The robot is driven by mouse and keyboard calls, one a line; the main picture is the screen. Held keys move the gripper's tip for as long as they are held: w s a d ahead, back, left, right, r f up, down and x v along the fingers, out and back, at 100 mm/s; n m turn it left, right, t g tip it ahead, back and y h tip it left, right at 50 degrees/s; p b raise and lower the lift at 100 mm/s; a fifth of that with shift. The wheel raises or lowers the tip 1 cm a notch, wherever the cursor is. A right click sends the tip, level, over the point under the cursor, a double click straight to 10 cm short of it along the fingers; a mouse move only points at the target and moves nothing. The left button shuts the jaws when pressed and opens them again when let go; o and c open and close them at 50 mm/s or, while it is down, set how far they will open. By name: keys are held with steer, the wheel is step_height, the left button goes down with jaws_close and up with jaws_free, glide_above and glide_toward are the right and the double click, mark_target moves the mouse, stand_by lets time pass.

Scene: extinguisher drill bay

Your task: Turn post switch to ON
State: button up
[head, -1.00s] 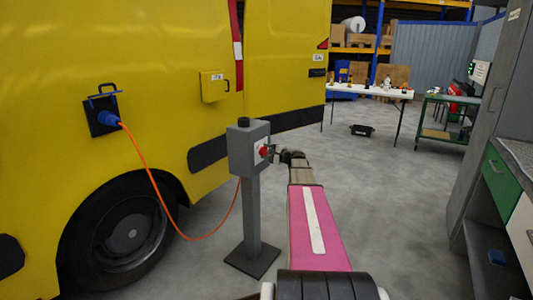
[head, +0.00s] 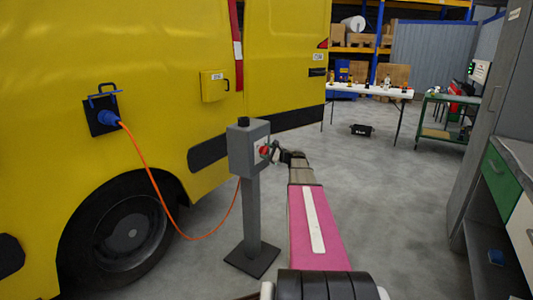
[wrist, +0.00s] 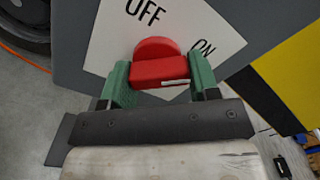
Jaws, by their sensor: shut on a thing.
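The post switch is a red knob (wrist: 160,64) on a white plate (wrist: 112,45) printed OFF and ON. In the wrist view, OFF is above the knob and ON is to its upper right. A short white mark lies on the knob's lower right part; I cannot tell which label it points to. My gripper (wrist: 161,88) has its green fingers on both sides of the knob and is shut on it. In the head view, the knob (head: 264,151) is on the grey post box (head: 240,150), with my gripper (head: 274,151) at its right face.
The post stands on a dark floor plate (head: 252,261) beside a yellow van (head: 160,60). An orange cable (head: 160,190) hangs from the van's socket to the post. A grey cabinet with drawers (head: 500,175) is at the right. The floor between is clear.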

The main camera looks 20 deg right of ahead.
steer(key=o, duration=0.9)
steer(key=v, duration=1.1)
steer(key=shift+w, duration=0.1)
steer(key=shift+f, duration=0.1)
